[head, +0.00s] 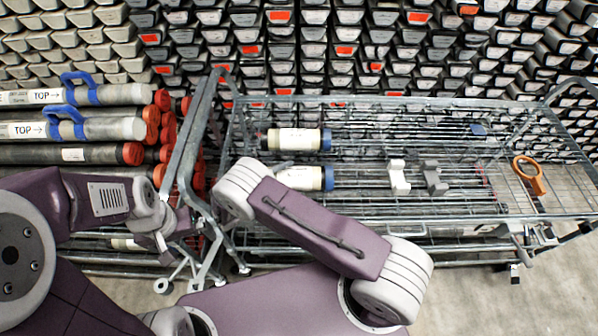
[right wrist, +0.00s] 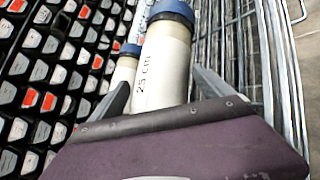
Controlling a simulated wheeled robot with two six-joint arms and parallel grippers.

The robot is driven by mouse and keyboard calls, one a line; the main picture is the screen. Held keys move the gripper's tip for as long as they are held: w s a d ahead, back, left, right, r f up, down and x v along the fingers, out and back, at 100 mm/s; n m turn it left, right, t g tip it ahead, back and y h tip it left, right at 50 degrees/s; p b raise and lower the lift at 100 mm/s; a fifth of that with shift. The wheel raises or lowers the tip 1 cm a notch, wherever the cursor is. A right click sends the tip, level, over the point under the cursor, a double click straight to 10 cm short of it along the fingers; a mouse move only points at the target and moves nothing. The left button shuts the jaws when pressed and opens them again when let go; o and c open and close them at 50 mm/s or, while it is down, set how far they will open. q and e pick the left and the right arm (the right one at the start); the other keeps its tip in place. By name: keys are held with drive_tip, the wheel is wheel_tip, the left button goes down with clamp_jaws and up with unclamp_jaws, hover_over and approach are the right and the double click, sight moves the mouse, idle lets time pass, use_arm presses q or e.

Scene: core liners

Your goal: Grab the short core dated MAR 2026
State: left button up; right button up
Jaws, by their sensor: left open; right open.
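Two short pale cores with blue caps lie side by side in the wire cart. The far one (head: 295,140) is fully visible in the head view; the near one (head: 303,178) is partly covered by my right arm. No date is readable on either. In the right wrist view, my right gripper (right wrist: 163,92) is open, with its fingers on either side of the near core (right wrist: 160,65), whose dark print is only partly legible. The far core (right wrist: 122,78) is left of it. My right fingers are hidden in the head view. My left gripper (head: 178,256) is open and empty, beside the cart's left end.
The wire cart (head: 375,222) also holds white and grey brackets (head: 399,178) and an orange ring tool (head: 529,172). Long cores with orange ends (head: 75,128) are stacked at the left, some with blue handles. Racks of trays (head: 340,50) fill the back. Floor at lower right is clear.

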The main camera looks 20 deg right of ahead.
drive_tip(key=shift+s+d+f, duration=0.1)
drive_tip(key=shift+d, duration=0.05)
drive_tip(key=shift+s+r, duration=0.2)
drive_tip(key=shift+s, duration=0.1)
drive_tip(key=c, duration=0.4)
drive_tip(key=shift+s+a+r, duration=0.15)
drive_tip(key=shift+a, duration=0.2)
drive_tip(key=c, duration=1.5)
drive_tip(key=shift+w, duration=0.2)
drive_tip(key=shift+w+r, duration=0.1)
drive_tip(key=shift+r, duration=0.3)
wheel_tip(320, 180, up, 3)
drive_tip(key=shift+r, duration=0.15)
drive_tip(key=shift+c, duration=0.4)
drive_tip(key=s+d+r, duration=0.2)
drive_tip(key=s+d+r+b, duration=0.1)
drive_tip(key=s+d+r, duration=0.1)
drive_tip(key=s+d, duration=0.1)
drive_tip(key=s+d+r, duration=0.2)
drive_tip(key=s+d, duration=0.1)
drive_tip(key=shift+s+d+r, duration=0.15)
drive_tip(key=shift+s+r, duration=0.1)
drive_tip(key=shift+r, duration=0.15)
